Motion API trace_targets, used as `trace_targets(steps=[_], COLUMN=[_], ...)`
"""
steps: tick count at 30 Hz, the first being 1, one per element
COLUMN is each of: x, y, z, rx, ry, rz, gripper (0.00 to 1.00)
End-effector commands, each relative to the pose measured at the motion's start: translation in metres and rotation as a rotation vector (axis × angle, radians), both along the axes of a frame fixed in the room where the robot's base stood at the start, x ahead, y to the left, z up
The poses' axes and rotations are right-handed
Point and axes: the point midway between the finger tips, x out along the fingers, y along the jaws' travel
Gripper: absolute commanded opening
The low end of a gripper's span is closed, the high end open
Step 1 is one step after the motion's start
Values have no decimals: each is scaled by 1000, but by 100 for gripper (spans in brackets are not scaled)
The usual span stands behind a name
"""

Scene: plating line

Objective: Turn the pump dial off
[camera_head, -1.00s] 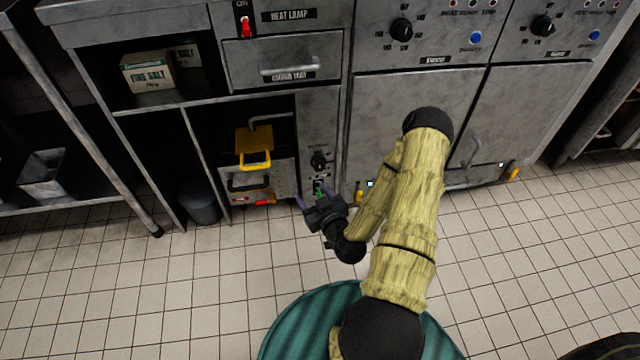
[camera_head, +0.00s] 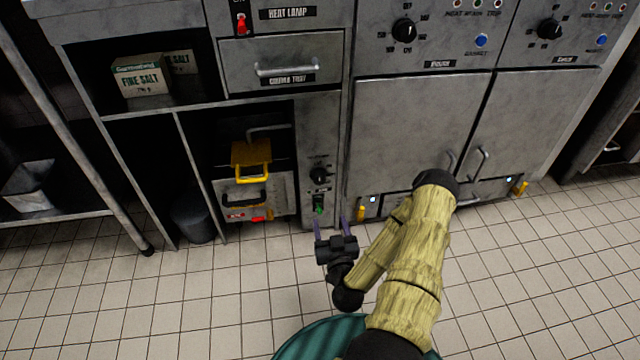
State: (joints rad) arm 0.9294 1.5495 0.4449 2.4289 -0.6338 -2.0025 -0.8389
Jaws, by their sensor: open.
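A black round dial (camera_head: 319,175) sits on the narrow grey panel (camera_head: 318,130) beside the open lower bay; its small markings are too small to read. Just below it on the same panel is a small switch with a green part (camera_head: 318,208). My gripper (camera_head: 331,222) is open, with two purple fingers pointing toward the panel. It is below the dial and a little to its right, and it holds nothing. I cannot tell the gap between the fingertips and the panel.
The open bay left of the panel holds a unit with a yellow handle (camera_head: 252,173) and a black handle (camera_head: 246,198). A grey bin (camera_head: 193,222) stands further left. Cabinet doors (camera_head: 410,125) with a yellow lever (camera_head: 361,208) are to the right. The tiled floor in front is clear.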

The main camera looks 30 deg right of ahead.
Motion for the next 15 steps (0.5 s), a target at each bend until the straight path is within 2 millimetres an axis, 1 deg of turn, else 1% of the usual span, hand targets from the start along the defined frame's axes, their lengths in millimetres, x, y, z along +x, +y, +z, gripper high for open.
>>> trace_targets(steps=[7,15], x=[24,70], y=[-5,-20], z=[2,-1], rx=[-7,-2], ry=[-9,-11], rz=[2,-3], gripper=[60,60])
